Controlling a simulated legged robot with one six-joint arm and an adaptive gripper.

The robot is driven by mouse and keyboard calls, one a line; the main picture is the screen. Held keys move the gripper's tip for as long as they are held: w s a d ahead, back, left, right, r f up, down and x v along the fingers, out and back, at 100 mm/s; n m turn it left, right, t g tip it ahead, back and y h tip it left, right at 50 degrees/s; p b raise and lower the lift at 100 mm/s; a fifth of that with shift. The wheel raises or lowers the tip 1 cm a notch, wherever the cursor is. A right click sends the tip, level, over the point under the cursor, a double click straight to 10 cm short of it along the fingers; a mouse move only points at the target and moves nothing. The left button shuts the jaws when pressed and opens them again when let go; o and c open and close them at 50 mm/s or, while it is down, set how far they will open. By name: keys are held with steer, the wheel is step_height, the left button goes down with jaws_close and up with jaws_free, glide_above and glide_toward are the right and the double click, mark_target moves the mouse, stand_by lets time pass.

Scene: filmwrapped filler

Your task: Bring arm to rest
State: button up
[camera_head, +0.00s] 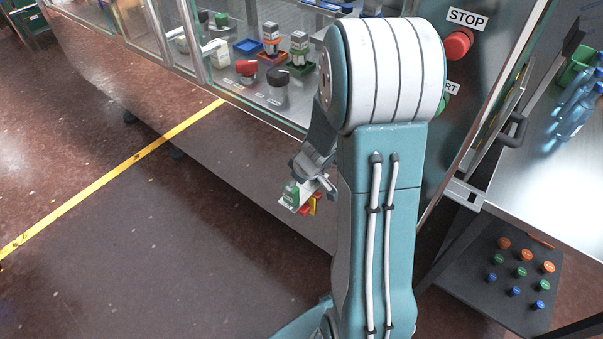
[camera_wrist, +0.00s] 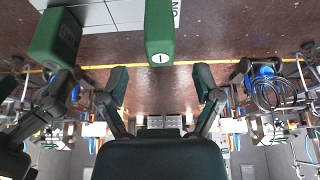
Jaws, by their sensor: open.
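My arm (camera_head: 375,230) stands bent, upright in front of the machine in the head view. My gripper (camera_head: 312,178) hangs left of the forearm, low in front of the machine's front panel. In the wrist view my gripper (camera_wrist: 162,84) shows its two dark fingers spread apart, with nothing between them. A small green and white item (camera_head: 292,196) with red and yellow parts beside it shows just below the gripper in the head view; I cannot tell whether they touch. Green blocks (camera_wrist: 159,35) show at the top of the wrist view.
A red STOP button (camera_head: 458,44) is right of my arm. A metal table (camera_head: 550,185) with bottles and a shelf of coloured caps (camera_head: 520,272) are at right. The floor at left is clear.

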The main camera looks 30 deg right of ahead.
steer(key=v, duration=0.5)
steer(key=shift+s+r, duration=0.1)
steer(key=shift+r, duration=0.25)
steer(key=s+a+r+m, duration=0.1)
steer(key=s+a+r, duration=0.4)
steer(key=a+r, duration=0.6)
steer(key=s+a+r+m+t+h, duration=0.1)
steer(key=s+a+r+m, duration=0.2)
steer(key=s+r, duration=0.4)
steer(key=s, duration=0.3)
steer(key=shift+s+r+h, duration=0.2)
steer(key=shift+r+h, duration=0.1)
steer(key=shift+r, duration=0.1)
